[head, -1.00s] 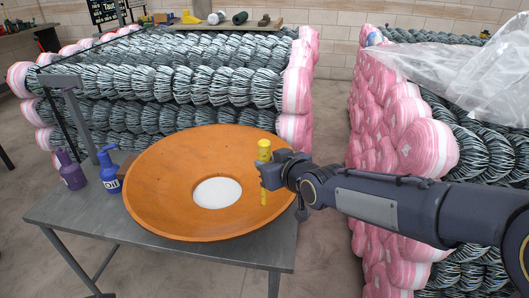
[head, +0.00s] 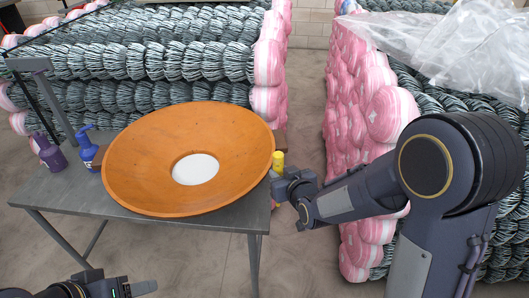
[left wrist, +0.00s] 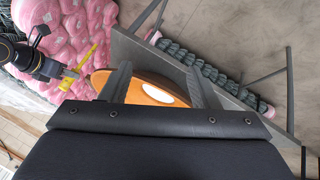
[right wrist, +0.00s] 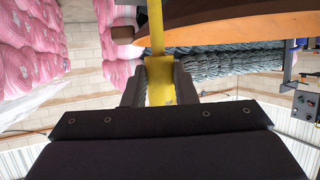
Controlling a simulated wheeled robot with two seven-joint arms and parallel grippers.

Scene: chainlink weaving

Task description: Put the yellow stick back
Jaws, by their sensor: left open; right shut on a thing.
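The yellow stick (head: 278,160) is held upright in my right gripper (head: 284,187), just right of the orange bowl's rim and by the table's right edge. In the right wrist view the closed fingers grip the yellow stick (right wrist: 157,82), which runs up past the bowl's edge. It also shows in the left wrist view (left wrist: 88,58), tilted in that picture. My left gripper (head: 142,288) is low at the bottom left of the head view, in front of the table. Its fingers are apart and empty in the left wrist view (left wrist: 160,78).
The wide orange bowl (head: 135,160) with a white centre rests on a grey table (head: 60,190). A blue pump bottle (head: 87,152) and a purple bottle (head: 48,154) stand at its left. Stacked wire rolls with pink ends (head: 350,130) stand behind and right.

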